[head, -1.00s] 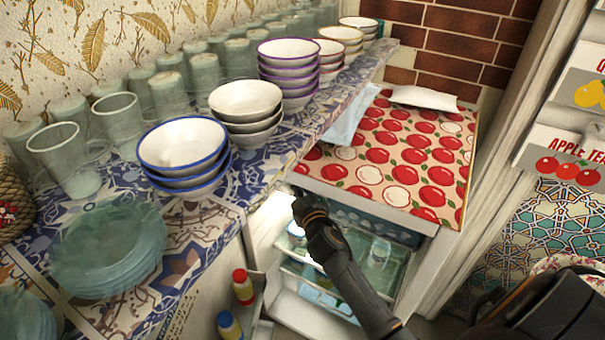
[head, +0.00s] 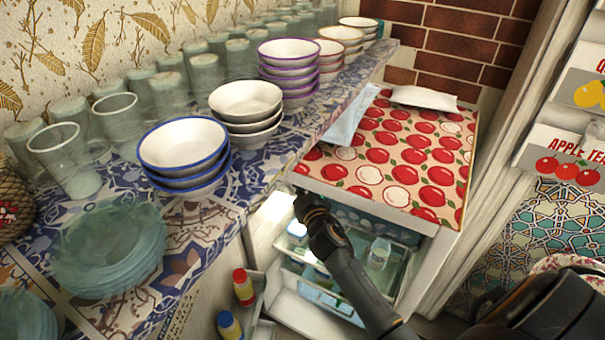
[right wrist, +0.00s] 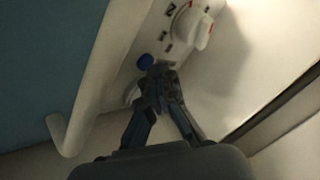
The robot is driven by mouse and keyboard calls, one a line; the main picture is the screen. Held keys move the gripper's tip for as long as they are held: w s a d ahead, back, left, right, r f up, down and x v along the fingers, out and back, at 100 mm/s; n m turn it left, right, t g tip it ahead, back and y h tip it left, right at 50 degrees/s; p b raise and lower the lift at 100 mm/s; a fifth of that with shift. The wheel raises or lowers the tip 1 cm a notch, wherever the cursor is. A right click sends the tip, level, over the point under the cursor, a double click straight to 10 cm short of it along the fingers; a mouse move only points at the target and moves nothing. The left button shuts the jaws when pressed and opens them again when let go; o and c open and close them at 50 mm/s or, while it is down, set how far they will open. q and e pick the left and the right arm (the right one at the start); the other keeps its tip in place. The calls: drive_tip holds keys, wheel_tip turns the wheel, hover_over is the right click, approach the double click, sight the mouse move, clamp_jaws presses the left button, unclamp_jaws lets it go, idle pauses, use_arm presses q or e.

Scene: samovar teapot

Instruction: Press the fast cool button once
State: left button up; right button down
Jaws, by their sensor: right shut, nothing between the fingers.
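In the right wrist view a white control panel (right wrist: 120,62) slants across the top inside the fridge. It carries a round blue button (right wrist: 145,62) and a white dial (right wrist: 192,28) with dark marks. My right gripper (right wrist: 159,72) is shut and empty, its tips at the blue button's lower right edge. I cannot tell whether they touch it. In the head view my right arm reaches into the open fridge (head: 432,262), and its gripper is hidden there. The panel and button do not show in the head view. My left gripper is not in view.
A tiled counter (head: 205,222) with stacked bowls (head: 185,150), glasses and plates (head: 105,245) runs along the left. An apple-patterned cloth (head: 400,165) covers the fridge top. Door-side bottles (head: 243,287) and inner shelves with a jar (head: 378,252) are near my arm.

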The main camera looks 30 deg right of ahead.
drive_tip(key=shift+w+d, duration=0.15)
drive_tip(key=shift+d, duration=0.2)
idle(0.3)
idle(0.4)
drive_tip(key=shift+s+a, duration=0.4)
drive_tip(key=shift+a, duration=0.3)
drive_tip(key=shift+s+a, duration=0.4)
drive_tip(key=shift+a, duration=0.3)
drive_tip(key=shift+s+a, duration=0.45)
drive_tip(key=shift+a, duration=0.3)
drive_tip(key=shift+s+a, duration=0.4)
drive_tip(key=shift+a, duration=0.3)
